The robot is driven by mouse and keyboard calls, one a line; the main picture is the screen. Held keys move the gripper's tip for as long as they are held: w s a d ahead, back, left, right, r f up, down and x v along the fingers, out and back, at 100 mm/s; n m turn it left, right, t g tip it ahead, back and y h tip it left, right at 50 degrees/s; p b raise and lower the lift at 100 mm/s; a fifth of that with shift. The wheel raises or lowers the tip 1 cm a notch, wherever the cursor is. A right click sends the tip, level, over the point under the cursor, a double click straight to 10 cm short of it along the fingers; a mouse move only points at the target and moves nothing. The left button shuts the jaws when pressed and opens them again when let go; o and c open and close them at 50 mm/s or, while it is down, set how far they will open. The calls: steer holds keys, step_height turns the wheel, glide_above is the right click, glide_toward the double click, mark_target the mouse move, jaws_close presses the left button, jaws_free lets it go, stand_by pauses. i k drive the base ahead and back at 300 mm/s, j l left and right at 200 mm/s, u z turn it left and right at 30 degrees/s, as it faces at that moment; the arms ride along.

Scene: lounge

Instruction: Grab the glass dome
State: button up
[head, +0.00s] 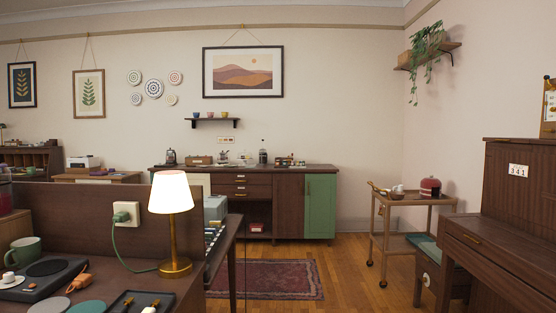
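I cannot make out the glass dome with certainty. Small items stand on the far sideboard (290,172), and a clear or pale shape (245,158) near its middle is too small to identify. A dark, lantern-like item (171,157) stands at the sideboard's left end, and a tall dark vessel (263,156) stands right of the middle. A dark red rounded thing (430,187) sits on the wooden cart (412,200) at the right. My gripper is not in view.
A near desk at the left holds a lit lamp (172,200), a green mug (25,250) and small items. A rug (265,280) lies on the wooden floor. Open floor (350,265) lies between the sideboard and cart. A dark wooden cabinet (515,215) stands at the right.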

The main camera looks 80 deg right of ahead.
mark_target(241, 155)
steer(key=z, duration=1.55)
steer(key=i+l+z, duration=0.15)
steer(key=z, duration=0.25)
steer(key=i+z, duration=0.15)
steer(key=z, duration=0.2)
steer(key=i+l+z, duration=0.1)
steer(key=z, duration=0.3)
steer(key=i, duration=5.9)
steer(key=i+u, duration=0.4)
steer(key=i+l+u, duration=0.15)
steer(key=i+u, duration=0.3)
steer(key=k+u, duration=0.2)
steer(key=i, duration=0.1)
